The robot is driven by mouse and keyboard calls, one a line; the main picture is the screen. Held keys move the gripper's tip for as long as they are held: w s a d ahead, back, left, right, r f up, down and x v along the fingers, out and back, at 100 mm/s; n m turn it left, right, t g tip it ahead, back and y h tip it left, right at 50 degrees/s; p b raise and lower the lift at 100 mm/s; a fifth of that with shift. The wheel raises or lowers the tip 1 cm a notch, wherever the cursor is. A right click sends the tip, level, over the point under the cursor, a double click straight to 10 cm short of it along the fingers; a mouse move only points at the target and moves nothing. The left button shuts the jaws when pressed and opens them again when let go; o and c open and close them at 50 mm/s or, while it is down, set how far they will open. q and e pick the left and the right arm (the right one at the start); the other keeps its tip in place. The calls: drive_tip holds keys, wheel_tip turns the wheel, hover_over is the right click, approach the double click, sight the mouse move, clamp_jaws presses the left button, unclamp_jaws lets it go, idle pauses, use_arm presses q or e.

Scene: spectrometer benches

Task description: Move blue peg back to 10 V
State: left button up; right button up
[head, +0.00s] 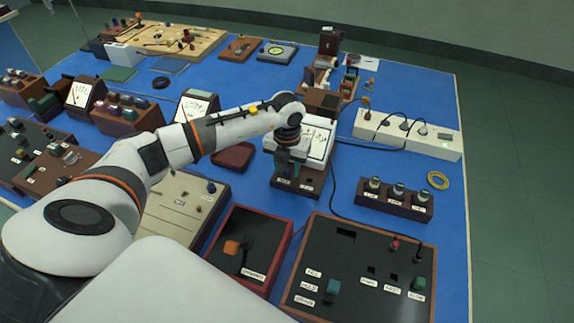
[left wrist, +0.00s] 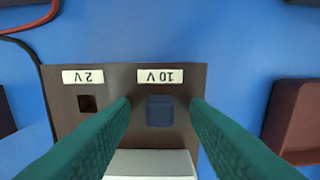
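The blue peg (left wrist: 160,111) sits at the position by the 10 V label (left wrist: 160,76) on the brown front of a meter stand, which also shows in the head view (head: 312,190). An empty square hole (left wrist: 87,104) is by the 2 V label (left wrist: 83,77). The labels appear upside down in the left wrist view. My left gripper (left wrist: 161,103) is open, with one teal finger on each side of the peg and a visible gap on both sides. In the head view my left gripper (head: 291,166) hides the peg. My right gripper is not in view.
The white meter (head: 320,135) stands behind the stand's front. A black cable (head: 334,185) runs along its right. A dark red block (head: 233,156) lies to the left. A three-knob box (head: 394,200) and a white power strip (head: 410,135) are to the right.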

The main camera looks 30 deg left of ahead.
use_arm(q)
wheel_tip(320, 180, up, 12)
drive_tip(key=b, duration=0.1)
idle(0.6)
